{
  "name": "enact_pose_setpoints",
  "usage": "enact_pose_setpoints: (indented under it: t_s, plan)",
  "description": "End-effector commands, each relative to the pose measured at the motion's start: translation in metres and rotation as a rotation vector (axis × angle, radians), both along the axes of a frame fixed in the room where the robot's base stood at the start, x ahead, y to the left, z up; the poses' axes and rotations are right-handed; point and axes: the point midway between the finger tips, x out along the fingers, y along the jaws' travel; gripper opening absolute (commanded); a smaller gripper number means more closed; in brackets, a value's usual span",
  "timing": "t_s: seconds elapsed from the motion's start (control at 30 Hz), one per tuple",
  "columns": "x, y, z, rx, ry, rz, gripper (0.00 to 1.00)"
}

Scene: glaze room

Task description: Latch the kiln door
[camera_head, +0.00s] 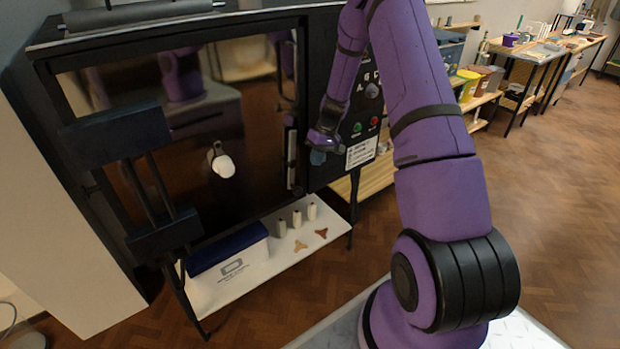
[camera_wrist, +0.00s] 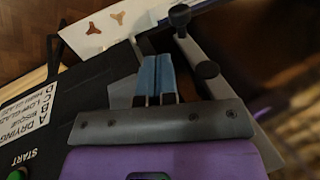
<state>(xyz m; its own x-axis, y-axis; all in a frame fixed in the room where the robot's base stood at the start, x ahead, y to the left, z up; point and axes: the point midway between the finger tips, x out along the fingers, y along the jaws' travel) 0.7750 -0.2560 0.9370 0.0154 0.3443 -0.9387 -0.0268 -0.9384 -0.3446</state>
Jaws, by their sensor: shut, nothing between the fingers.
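The kiln is a black box at the left of the head view. Its door (camera_head: 130,90) has a dark, reflective pane in a black frame, and I cannot tell whether it sits fully closed. A pale upright bar (camera_head: 291,158) is at the door's right edge. The wrist view shows a grey bar with black knobs (camera_wrist: 207,70), apparently this door hardware. My gripper (camera_head: 318,157) is beside the bar, in front of the control panel's left edge. Its blue fingertips (camera_wrist: 156,76) are together and empty, just left of the knobs. Contact cannot be told.
The control panel (camera_head: 361,153) with label and buttons is right of the door. Below is a white shelf (camera_head: 250,279) with a blue-lidded box (camera_head: 229,249), several small posts and brown star-shaped pieces. Workbenches stand at the back right. The wooden floor at right is clear.

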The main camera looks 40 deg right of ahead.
Motion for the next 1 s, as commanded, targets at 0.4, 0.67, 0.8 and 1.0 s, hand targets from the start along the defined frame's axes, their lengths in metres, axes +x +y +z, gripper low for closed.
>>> enact_pose_setpoints:
  t_s: [0.4,0.67,0.8,1.0]
  plan:
    - [0.000,0.022,-0.058,0.002,0.004,0.001,0.00]
    - [0.001,0.032,-0.086,0.000,0.002,0.001,0.00]
    - [0.001,0.034,-0.091,0.000,0.002,0.002,0.00]
    - [0.001,0.034,-0.092,0.000,0.001,0.000,0.00]
